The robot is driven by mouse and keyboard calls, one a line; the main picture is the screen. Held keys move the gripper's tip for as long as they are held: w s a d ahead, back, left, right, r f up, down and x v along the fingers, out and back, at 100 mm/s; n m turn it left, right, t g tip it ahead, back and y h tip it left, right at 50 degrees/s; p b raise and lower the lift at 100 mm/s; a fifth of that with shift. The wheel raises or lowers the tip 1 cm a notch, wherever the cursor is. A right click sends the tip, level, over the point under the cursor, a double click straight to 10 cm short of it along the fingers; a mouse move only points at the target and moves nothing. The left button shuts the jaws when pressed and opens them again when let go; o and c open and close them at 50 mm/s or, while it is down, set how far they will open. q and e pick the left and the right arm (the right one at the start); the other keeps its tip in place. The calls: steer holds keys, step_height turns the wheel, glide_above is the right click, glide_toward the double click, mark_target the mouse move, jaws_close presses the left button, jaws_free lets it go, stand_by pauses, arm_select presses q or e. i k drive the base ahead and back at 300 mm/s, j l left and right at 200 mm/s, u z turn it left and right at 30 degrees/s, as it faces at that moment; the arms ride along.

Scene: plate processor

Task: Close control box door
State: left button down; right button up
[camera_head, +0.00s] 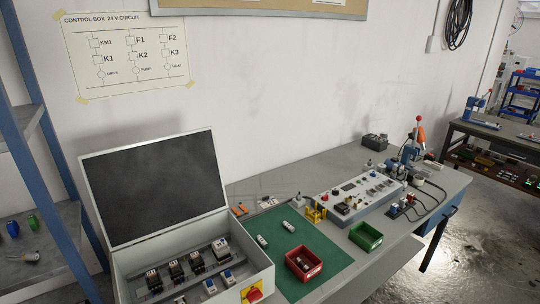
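The control box (262,277) stands on the workbench at the lower left of the head view. It is a pale grey box with a red knob on a yellow plate (252,294) at its front. Its door (155,188), a dark panel with a pale frame, stands open, raised and leaning back towards the wall. Inside the box, several relay-like modules (175,269) sit on rails. The box's lower front is cut off by the picture's edge. Neither of my grippers shows in this view.
Right of the box lie a green mat (325,256), a red bin (303,263) and a green bin (366,236). A grey control panel (358,196) stands farther right. A blue shelf post (40,150) rises left of the box. The wall behind the door holds a circuit chart (125,52).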

mark_target(140, 191)
steer(key=u, duration=0.35)
steer(key=i+l+u, duration=0.15)
steer(key=l+u, duration=0.2)
steer(key=l, duration=0.15)
steer(key=l+u, duration=0.35)
steer(key=l, duration=0.15)
